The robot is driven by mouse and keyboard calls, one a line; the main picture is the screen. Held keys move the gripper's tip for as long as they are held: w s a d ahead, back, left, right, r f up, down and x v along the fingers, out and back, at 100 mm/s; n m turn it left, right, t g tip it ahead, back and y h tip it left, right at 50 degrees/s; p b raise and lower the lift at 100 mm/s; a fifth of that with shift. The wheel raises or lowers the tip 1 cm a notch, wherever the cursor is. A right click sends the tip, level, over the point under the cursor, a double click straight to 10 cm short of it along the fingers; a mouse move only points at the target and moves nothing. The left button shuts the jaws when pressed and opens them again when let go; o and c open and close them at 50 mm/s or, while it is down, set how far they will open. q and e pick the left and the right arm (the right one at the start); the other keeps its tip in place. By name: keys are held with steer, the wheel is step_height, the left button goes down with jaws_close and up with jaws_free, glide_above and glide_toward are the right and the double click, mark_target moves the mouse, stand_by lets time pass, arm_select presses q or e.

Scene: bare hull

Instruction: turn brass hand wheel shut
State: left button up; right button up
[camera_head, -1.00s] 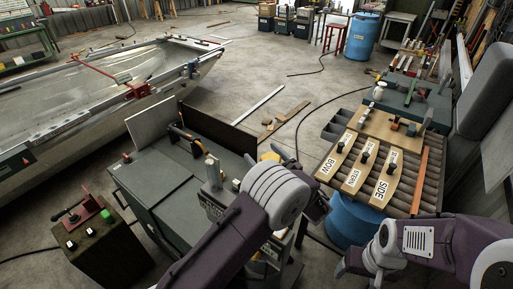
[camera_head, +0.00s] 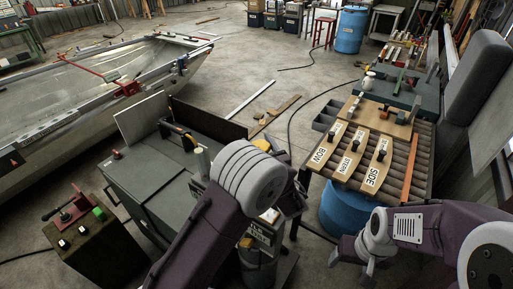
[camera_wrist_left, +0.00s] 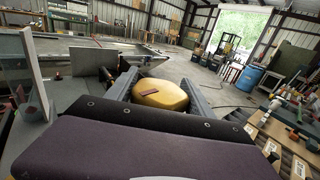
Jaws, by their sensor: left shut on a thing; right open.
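My wrist hides the rest and whatever the wheel is mounted on. My right gripper (camera_head: 350,262) is open and empty at the lower right, below the blue drum.
A grey cabinet (camera_head: 140,185) stands left of my left arm. A slatted bench (camera_head: 408,165) with labelled wooden boards and a blue drum (camera_head: 345,213) stand to the right. A metal boat (camera_head: 70,95) is at the left. The floor behind is mostly open.

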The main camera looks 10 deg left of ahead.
arm_select(q)
steer(key=shift+a+f+m+t+h+b, duration=0.1)
steer(key=shift+f+m+t+h+b, duration=0.35)
steer(key=shift+h, duration=0.25)
steer(key=shift+w+r+m+h+b, duration=0.1)
steer(key=shift+r+m+h+b, duration=0.25)
steer(key=shift+m+h, duration=0.15)
steer(key=shift+d, duration=0.2)
arm_select(e)
step_height(320, 180, down, 3)
steer(key=shift+r, duration=0.2)
arm_select(q)
steer(key=o, duration=1.2)
steer(key=shift+w, duration=0.1)
steer(key=shift+o, duration=0.9)
steer(key=shift+w+a, duration=0.1)
steer(key=shift+w, duration=0.05)
steer(key=shift+w+f, duration=0.15)
steer(key=shift+w, duration=0.05)
steer(key=b+v, duration=0.2)
steer(key=v, duration=0.7)
arm_select(e)
steer(key=shift+w+a+f, duration=0.15)
steer(key=shift+w+f, duration=0.05)
steer(key=shift+f, duration=0.9)
